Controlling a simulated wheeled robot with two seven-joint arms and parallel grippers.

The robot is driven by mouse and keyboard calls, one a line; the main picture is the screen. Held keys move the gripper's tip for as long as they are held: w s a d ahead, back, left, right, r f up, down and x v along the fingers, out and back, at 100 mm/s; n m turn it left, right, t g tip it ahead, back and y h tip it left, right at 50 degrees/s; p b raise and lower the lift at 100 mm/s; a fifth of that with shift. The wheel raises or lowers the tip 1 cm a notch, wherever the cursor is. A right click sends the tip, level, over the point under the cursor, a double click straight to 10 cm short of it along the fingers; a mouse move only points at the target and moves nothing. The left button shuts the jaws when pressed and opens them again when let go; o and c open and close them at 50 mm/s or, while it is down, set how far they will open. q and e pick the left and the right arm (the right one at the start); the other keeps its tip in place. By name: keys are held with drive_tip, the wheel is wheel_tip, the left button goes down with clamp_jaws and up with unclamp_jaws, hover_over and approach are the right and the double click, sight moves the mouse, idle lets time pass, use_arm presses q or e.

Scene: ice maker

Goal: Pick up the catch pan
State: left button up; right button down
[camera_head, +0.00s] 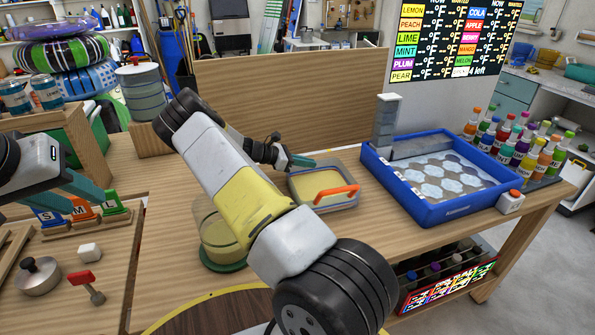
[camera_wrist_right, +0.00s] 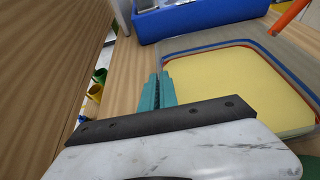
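The catch pan (camera_head: 318,202) is a shallow clear pan with yellow contents and an orange handle, resting on the wooden table. It also shows in the right wrist view (camera_wrist_right: 235,85), with its orange handle at the upper right. My right gripper (camera_head: 303,160) is at the pan's far left corner. Its teal fingers (camera_wrist_right: 158,88) are close together beside the pan's edge, with nothing visible between them; I cannot tell whether they touch the pan. My left gripper (camera_head: 75,192) is open and empty at the left, above the S, M, L blocks (camera_head: 82,212).
A blue tray (camera_head: 449,212) with ice-like hexagons stands right of the pan. A round clear container (camera_head: 213,237) with yellowish contents stands near my right forearm. Several bottles (camera_head: 520,145) stand at the far right. A wooden panel (camera_head: 300,95) rises behind the table.

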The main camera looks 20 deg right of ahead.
drive_tip(key=shift+r, duration=0.1)
drive_tip(key=shift+r, duration=4.85)
